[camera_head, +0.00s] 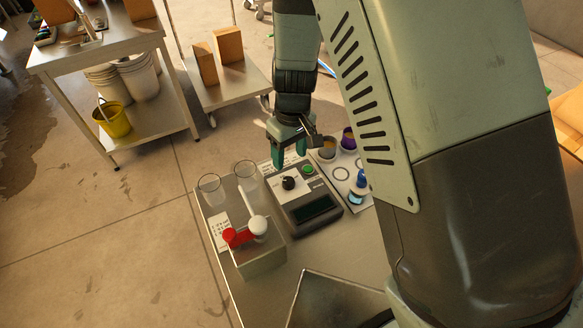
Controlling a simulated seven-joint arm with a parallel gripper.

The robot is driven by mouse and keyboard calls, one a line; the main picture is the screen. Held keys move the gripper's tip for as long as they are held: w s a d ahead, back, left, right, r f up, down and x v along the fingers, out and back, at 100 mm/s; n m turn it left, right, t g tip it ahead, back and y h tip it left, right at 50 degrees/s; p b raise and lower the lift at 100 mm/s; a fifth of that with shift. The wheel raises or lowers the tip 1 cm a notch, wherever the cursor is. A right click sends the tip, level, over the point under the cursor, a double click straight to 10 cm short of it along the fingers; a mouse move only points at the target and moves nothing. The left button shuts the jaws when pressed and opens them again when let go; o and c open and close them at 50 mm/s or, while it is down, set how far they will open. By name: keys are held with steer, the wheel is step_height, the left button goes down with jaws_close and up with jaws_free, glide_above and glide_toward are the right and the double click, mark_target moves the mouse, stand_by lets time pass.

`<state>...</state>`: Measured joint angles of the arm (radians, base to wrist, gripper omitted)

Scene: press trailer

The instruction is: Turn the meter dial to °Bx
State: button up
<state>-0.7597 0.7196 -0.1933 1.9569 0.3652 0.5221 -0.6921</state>
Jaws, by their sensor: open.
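The meter (311,209) is a grey box with a dark display on its near side, standing on the metal table. Its black dial knob (289,183) sits on a pale panel at the meter's far left, and a green button (309,170) is to the right of it. The dial's markings and pointer are too small to read. My gripper (289,160) hangs just beyond the dial, fingers pointing down. It is open and appears empty. I cannot tell whether a finger touches the meter.
Cups (327,148) and a small blue-capped bottle (357,190) stand on a white tray (341,161) to the right. My arm covers the right side.

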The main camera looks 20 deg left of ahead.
mark_target(289, 180)
steer(key=f, duration=0.8)
steer(key=shift+s+f, duration=0.2)
steer(key=shift+f, duration=0.2)
steer(key=c, duration=1)
steer(key=shift+c, duration=0.2)
steer(key=shift+m, duration=0.3)
steer(key=m, duration=1.1)
